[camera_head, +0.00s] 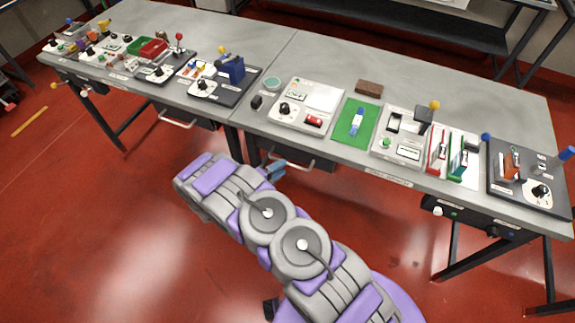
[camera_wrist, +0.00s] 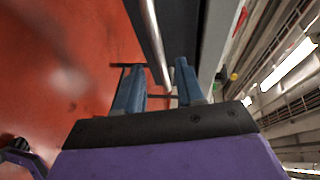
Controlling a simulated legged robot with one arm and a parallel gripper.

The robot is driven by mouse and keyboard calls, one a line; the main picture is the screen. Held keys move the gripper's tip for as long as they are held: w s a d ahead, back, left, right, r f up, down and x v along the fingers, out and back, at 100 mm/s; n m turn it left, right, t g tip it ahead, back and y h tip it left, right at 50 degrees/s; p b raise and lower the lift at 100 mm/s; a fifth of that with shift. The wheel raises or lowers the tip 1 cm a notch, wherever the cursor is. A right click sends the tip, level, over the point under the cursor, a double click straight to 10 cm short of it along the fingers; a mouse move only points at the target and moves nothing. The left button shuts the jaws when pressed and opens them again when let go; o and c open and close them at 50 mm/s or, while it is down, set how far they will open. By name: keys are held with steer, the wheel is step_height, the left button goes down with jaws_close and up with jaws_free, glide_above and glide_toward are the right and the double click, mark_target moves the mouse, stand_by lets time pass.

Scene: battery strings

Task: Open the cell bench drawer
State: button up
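The drawer under the near bench has a pale bar handle (camera_head: 294,166) below the bench's front edge. The drawer looks shut; its front is dark and partly hidden by my arm. My gripper (camera_head: 272,170) is at the left end of this handle. In the wrist view my gripper (camera_wrist: 158,78) is open, with two blue fingers apart. The metal handle bar (camera_wrist: 153,40) runs down from the top edge into the space between the fingers. I cannot tell whether either finger touches it. The dark drawer front (camera_wrist: 178,35) is right of the bar.
The grey bench top (camera_head: 310,65) holds several devices, including a green mat (camera_head: 347,132) and a red-and-white panel (camera_head: 438,160). Another drawer handle (camera_head: 178,123) is under the left bench. A dark control box (camera_head: 470,217) hangs under the right end. The red floor in front is open.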

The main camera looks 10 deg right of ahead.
steer(key=shift+b+x, duration=0.35)
steer(key=shift+x, duration=1.95)
jaws_close()
